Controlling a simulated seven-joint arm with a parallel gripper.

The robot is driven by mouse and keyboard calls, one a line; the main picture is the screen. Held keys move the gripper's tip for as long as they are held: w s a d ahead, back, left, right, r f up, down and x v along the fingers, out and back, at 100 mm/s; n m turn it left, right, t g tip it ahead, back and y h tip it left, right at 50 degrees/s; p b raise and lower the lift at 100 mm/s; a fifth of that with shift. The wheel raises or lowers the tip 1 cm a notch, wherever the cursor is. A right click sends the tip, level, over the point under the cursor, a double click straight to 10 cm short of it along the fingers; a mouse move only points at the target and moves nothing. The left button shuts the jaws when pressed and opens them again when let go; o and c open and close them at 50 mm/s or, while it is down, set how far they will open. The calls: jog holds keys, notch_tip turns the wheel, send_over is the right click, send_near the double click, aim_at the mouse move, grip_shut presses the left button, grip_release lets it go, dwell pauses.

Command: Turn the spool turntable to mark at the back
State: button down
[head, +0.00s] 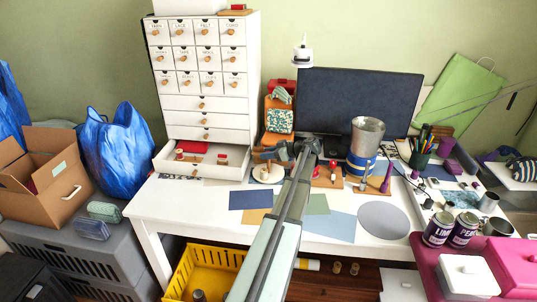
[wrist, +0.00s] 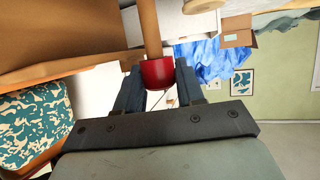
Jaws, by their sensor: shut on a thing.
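The spool turntable, a pale round disc (head: 262,178), lies on the white desk in front of the drawer cabinet. My gripper (head: 274,160) reaches over it from the right, its dark end partly covering the disc. In the wrist view my gripper (wrist: 159,82) is shut on a red rounded piece (wrist: 157,71) at the end of a wooden post (wrist: 149,28). A finger lies on each side of the red piece. I cannot make out a mark at the back of the turntable, and the arm hides part of that area.
The open drawer (head: 203,171) stands close to the left of the disc. The teal-patterned bag (head: 279,121) is behind it. A monitor (head: 358,98) and a metal pot (head: 366,137) stand to the right. Flat coloured sheets (head: 249,200) lie in front.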

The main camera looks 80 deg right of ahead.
jog(key=shift+d+n+y, duration=0.1)
jog(key=shift+n+y, duration=0.9)
jog(key=shift+y, duration=0.2)
jog(key=shift+n+y, duration=0.6)
jog(key=shift+y, duration=0.1)
jog(key=c, duration=0.8)
grip_release()
jog(key=v, duration=1.3)
jog(key=shift+s, duration=0.45)
jog(key=shift+w, duration=0.1)
